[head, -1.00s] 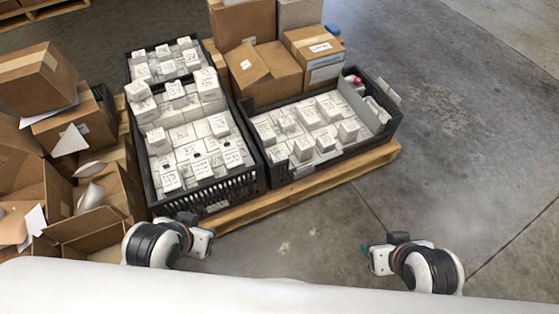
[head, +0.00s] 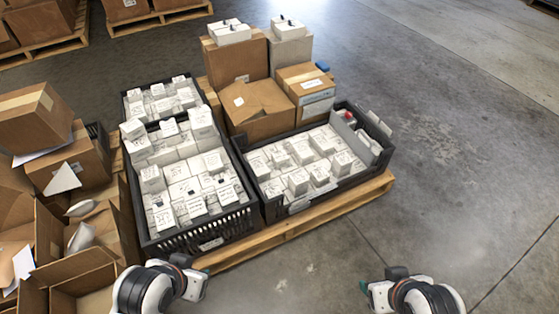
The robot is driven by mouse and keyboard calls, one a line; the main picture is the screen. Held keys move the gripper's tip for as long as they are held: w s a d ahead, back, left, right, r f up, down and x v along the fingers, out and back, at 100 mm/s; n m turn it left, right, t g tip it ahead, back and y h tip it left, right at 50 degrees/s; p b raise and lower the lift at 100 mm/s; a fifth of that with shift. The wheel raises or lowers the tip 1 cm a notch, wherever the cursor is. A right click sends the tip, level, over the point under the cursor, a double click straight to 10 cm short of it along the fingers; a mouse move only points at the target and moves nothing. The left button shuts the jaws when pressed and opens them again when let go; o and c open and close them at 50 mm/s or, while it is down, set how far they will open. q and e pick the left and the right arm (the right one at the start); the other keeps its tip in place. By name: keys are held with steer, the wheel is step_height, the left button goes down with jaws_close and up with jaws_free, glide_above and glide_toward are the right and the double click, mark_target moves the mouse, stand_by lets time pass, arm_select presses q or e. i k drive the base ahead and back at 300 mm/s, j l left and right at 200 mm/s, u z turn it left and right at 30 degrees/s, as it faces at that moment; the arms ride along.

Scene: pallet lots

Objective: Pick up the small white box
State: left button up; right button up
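Many small white boxes with black writing fill black crates on a wooden pallet; I cannot tell which one the task means. One white box (head: 152,179) stands in the left crate (head: 210,232), another white box (head: 298,182) in the right crate (head: 271,207). More white boxes (head: 233,34) lie on top of a cardboard carton. My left gripper (head: 203,277) is in front of the left crate, apart from the boxes. My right gripper (head: 366,290) is over bare floor, right of the pallet's front. Both fingertips are too small to judge.
Brown cartons (head: 237,62) stand at the back of the pallet (head: 330,212). Open cardboard boxes (head: 85,262) crowd the left side. More loaded pallets (head: 160,20) stand at the far left. The concrete floor (head: 460,150) on the right is clear.

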mark_target(281, 159)
steer(key=k+j+u, duration=0.1)
steer(key=u, duration=0.3)
steer(key=j+u, duration=0.4)
steer(key=k+j+u, duration=0.1)
steer(key=u, duration=0.3)
steer(key=j+u, duration=0.5)
steer(key=j, duration=0.45)
steer(key=i+j+u, duration=0.1)
steer(key=j, duration=0.45)
steer(key=i+j+u, duration=0.1)
steer(key=j, duration=0.45)
steer(key=i+j+u, duration=0.1)
steer(key=j, duration=0.5)
steer(key=l+z, duration=0.1)
steer(key=z, duration=0.3)
steer(key=l+z, duration=0.15)
steer(key=z, duration=0.25)
steer(key=l+z, duration=0.15)
steer(key=z, duration=0.2)
steer(key=i+l+z, duration=0.2)
steer(key=l, duration=0.2)
steer(key=l+z, duration=0.2)
steer(key=l, duration=0.25)
steer(key=i+l+z, duration=0.25)
steer(key=l, duration=0.15)
steer(key=i+l+z, duration=0.2)
steer(key=l, duration=0.15)
steer(key=i+l, duration=0.1)
steer(key=l, duration=0.4)
steer(key=i, duration=0.05)
